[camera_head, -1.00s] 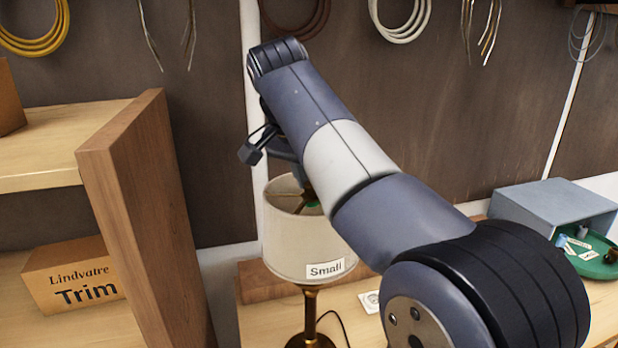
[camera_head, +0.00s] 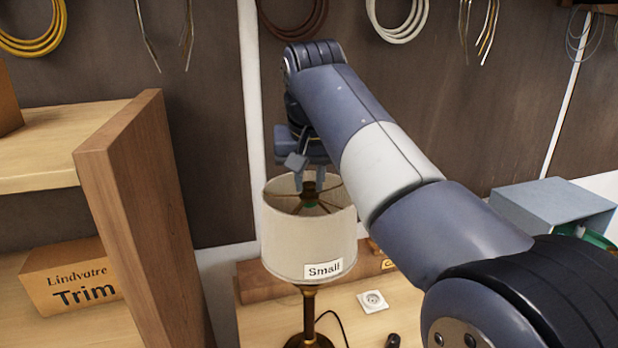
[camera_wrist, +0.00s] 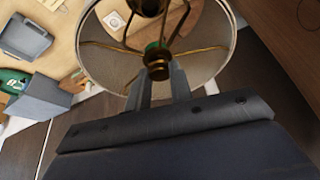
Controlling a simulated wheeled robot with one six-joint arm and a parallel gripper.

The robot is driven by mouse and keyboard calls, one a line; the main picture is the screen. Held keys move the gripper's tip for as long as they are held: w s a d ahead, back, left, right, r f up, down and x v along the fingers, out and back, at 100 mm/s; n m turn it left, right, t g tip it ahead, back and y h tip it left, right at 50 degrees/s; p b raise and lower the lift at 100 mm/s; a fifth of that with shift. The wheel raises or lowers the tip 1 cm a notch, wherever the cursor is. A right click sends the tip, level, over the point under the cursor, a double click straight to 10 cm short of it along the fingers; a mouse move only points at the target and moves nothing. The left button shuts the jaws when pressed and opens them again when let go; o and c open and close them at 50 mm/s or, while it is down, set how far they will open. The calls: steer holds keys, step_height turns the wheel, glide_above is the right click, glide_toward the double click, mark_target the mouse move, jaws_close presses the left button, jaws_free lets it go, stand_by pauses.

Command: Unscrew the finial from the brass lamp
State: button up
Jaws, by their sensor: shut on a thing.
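The brass lamp (camera_head: 309,310) stands upright on the bench, with a cream shade (camera_head: 300,248) labelled "Small". My gripper (camera_head: 309,188) points down into the shade's open top. In the wrist view its two fingers (camera_wrist: 158,82) are closed on the finial (camera_wrist: 157,68), a small dark brass knob at the middle of the shade's spokes. A green part (camera_wrist: 154,47) shows just below the finial. The fingers partly hide the finial, and I cannot tell whether it is loose from its thread.
A wooden shelf unit with an upright panel (camera_head: 145,215) and a "Trim" box (camera_head: 70,278) stands at left. A white socket plate (camera_head: 373,301) lies right of the lamp. A blue-grey box (camera_head: 553,205) and a green tray (camera_head: 598,240) are at far right. Cables hang on the wall behind.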

steer(key=n+y, duration=0.1)
steer(key=n, duration=0.2)
steer(key=shift+d+n, duration=0.15)
steer(key=shift+n, duration=0.25)
steer(key=shift+n+g+y, duration=0.3)
steer(key=shift+n+y, duration=0.5)
steer(key=shift+n, duration=0.8)
steer(key=shift+n, duration=0.3)
steer(key=n+g+y, duration=0.1)
steer(key=n, duration=0.3)
steer(key=shift+w+d, duration=0.1)
steer(key=shift+w, duration=0.05)
steer(key=n+g, duration=0.1)
steer(key=n, duration=0.2)
steer(key=shift+g+y, duration=0.3)
steer(key=shift+y, duration=0.1)
steer(key=o, duration=1)
